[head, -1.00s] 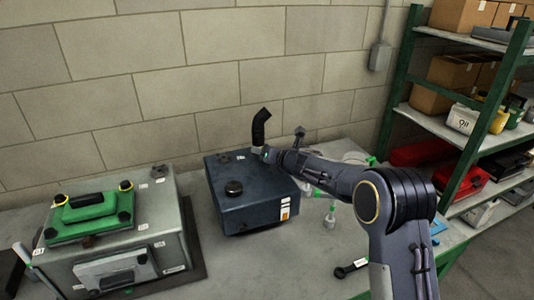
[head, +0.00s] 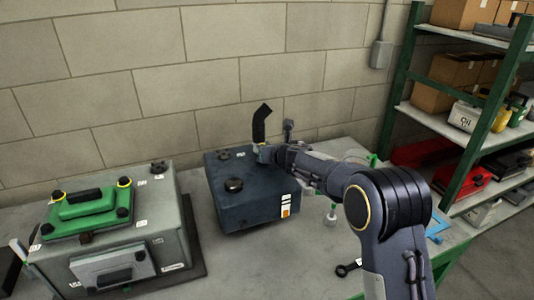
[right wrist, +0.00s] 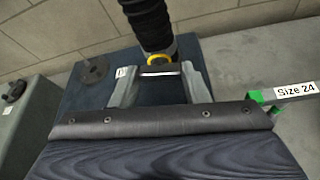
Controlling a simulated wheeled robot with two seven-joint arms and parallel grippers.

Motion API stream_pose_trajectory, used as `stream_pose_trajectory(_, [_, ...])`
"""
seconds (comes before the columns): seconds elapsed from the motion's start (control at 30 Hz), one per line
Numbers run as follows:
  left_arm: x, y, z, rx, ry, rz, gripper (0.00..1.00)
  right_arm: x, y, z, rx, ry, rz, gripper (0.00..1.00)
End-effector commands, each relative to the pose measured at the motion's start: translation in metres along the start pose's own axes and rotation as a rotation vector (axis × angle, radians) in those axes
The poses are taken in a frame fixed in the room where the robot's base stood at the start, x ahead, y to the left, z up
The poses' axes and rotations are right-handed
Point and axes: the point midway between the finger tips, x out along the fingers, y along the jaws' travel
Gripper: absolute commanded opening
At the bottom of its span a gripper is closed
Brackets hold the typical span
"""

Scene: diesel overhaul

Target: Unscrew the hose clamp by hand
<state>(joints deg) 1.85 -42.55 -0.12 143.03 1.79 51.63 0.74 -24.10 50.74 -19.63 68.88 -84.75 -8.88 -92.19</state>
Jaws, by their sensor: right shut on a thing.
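A black ribbed hose (head: 260,122) stands up from the back right of the dark blue tank (head: 228,198); it also shows at the top of the right wrist view (right wrist: 148,20). The hose clamp (right wrist: 158,70), a metal band beside a yellow ring, sits at the hose's lower end between my right gripper's fingers. My right gripper (right wrist: 157,76) is shut on it, one grey finger at each side. In the head view my right gripper (head: 265,152) is small and partly hidden by my wrist. My left gripper is not in view.
A grey metal box (head: 165,225) with a green handled cover (head: 88,212) stands left of the tank. A "Size 24" label (right wrist: 295,89) and a wrench (head: 347,268) lie on the bench right of the tank. A green shelf (head: 455,165) stands at the right.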

Motion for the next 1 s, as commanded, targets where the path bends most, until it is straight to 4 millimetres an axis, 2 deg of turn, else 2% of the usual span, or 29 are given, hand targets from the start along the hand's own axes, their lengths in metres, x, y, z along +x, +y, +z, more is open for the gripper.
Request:
stream_pose_trajectory(0.4, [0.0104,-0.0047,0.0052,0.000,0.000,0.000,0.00,0.0003,0.0031,0.0000,-0.231,-0.002,-0.096,0.19])
stream_pose_trajectory(1.0, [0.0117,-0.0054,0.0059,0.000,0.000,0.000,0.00,-0.0001,0.0035,0.0012,-0.287,-0.003,-0.120,0.19])
